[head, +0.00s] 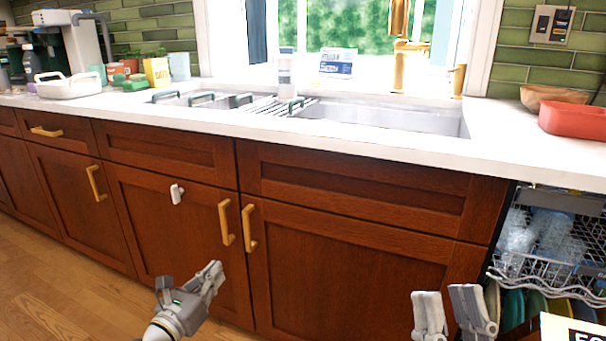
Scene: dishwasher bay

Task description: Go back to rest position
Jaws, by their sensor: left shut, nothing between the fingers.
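My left gripper (211,280) is in the lower left of the head view, in front of the brown cabinet doors. Its fingers are together with nothing between them. My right gripper (450,316) is at the bottom edge, right of the middle, in front of the cabinet door near the dishwasher. Its two fingers stand apart, with only cabinet visible between them. Its base is cut off by the frame's edge.
The dishwasher (545,250) is open at right, with glasses in its upper rack and plates below. The white counter (380,143) holds a sink (400,117), a red container (573,121), a wooden bowl (550,96) and a white dish (68,88). Wooden floor (50,300) is clear at left.

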